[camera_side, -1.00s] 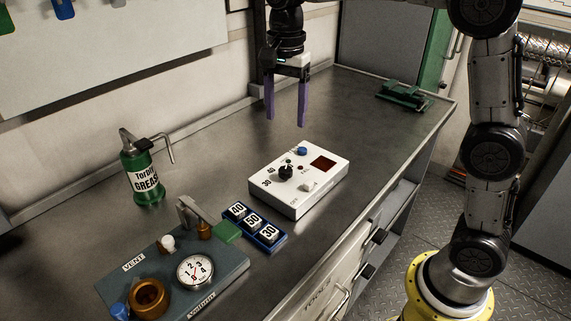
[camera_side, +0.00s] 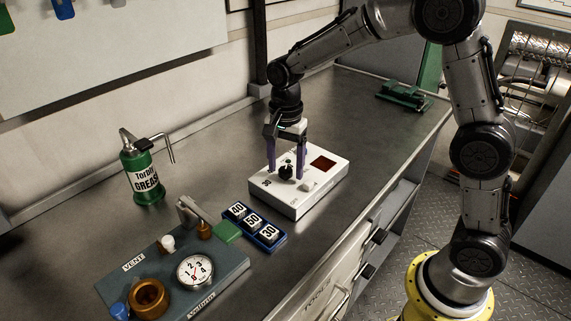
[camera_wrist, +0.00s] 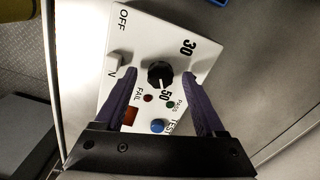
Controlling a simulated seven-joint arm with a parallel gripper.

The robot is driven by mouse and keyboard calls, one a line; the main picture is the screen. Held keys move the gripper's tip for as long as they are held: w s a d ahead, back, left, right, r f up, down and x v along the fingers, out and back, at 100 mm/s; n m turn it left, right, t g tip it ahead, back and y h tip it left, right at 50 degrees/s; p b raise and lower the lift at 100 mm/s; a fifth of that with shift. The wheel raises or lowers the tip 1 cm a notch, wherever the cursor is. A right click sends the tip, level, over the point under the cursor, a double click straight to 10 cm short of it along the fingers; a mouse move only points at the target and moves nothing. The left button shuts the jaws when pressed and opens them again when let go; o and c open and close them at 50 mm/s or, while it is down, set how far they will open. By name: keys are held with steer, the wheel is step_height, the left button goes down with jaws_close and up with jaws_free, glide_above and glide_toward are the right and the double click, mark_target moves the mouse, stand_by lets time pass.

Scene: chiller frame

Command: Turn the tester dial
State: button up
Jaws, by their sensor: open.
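The tester is a white box (camera_side: 300,204) lying on the bench. Its black dial (camera_side: 286,172) shows in the wrist view (camera_wrist: 160,75) among printed marks OFF, 30 and 50. My gripper (camera_side: 285,173) is over the tester, pointing down, with its purple fingers apart. In the wrist view the dial sits between and just ahead of the fingertips (camera_wrist: 163,80), with visible gaps on both sides. Whether the tips are level with the dial I cannot tell. A blue TEST button (camera_wrist: 157,126), PASS and FAIL lights and a white switch (camera_wrist: 114,62) are on the box's face.
A blue tray (camera_side: 278,242) with blocks marked 40, 50 and 30 lies left of the tester. A grey panel with a gauge (camera_side: 195,271) is in front of it. A green grease can (camera_side: 143,178) stands at left.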

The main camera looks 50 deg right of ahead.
steer(key=shift+f, duration=0.1)
jaws_close()
stand_by(0.3)
steer(key=shift+n, duration=0.3)
steer(key=n, duration=1.1)
stand_by(0.5)
jaws_free()
stand_by(0.3)
